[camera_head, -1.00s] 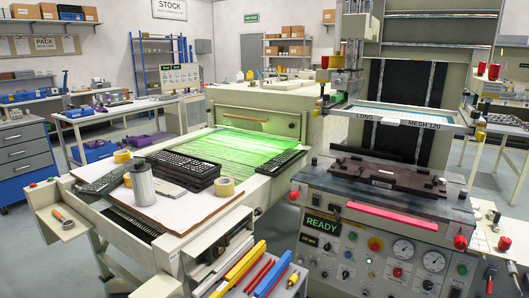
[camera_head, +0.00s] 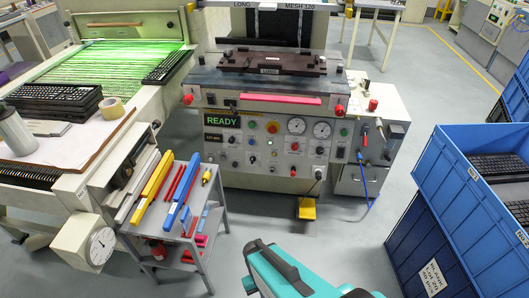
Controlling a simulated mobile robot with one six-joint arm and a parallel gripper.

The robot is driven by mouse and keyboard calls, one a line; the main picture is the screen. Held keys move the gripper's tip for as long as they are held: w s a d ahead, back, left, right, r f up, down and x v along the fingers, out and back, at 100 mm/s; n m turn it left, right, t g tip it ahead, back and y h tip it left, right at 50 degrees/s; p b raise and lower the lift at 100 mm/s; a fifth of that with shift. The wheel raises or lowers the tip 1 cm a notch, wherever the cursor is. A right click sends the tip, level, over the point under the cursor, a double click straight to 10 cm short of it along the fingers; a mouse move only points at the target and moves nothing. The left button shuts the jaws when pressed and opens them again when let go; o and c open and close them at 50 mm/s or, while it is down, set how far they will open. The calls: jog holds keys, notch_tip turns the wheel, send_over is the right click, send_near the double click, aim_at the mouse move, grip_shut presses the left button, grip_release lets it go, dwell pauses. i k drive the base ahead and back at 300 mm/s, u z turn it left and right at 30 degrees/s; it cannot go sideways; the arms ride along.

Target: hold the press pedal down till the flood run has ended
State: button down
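The yellow press pedal (camera_head: 307,208) is on the floor in front of the press (camera_head: 262,150), below its front panel. Nothing is seen touching the pedal. The press display (camera_head: 222,121) reads READY in green. A screen frame (camera_head: 270,5) marked LONG and MESH 120 is above the press, cut by the top edge. A dark fixture (camera_head: 270,63) lies on the press bed. Teal and black parts of my own arm show at the bottom centre, apart from the pedal. I see no gripper fingertips.
A grey tool trolley (camera_head: 222,210) with squeegees stands left of the pedal. Blue crates (camera_head: 440,215) holding keyboards are stacked at the right. A blue hose (camera_head: 373,190) hangs to the floor right of the pedal. The floor before the pedal is clear.

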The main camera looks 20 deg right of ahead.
aim_at(306, 209)
jog(key=u, duration=4.8)
jog(key=i, duration=0.1)
jog(key=z, duration=3.1)
jog(key=k, duration=0.65)
jog(key=z, duration=0.6)
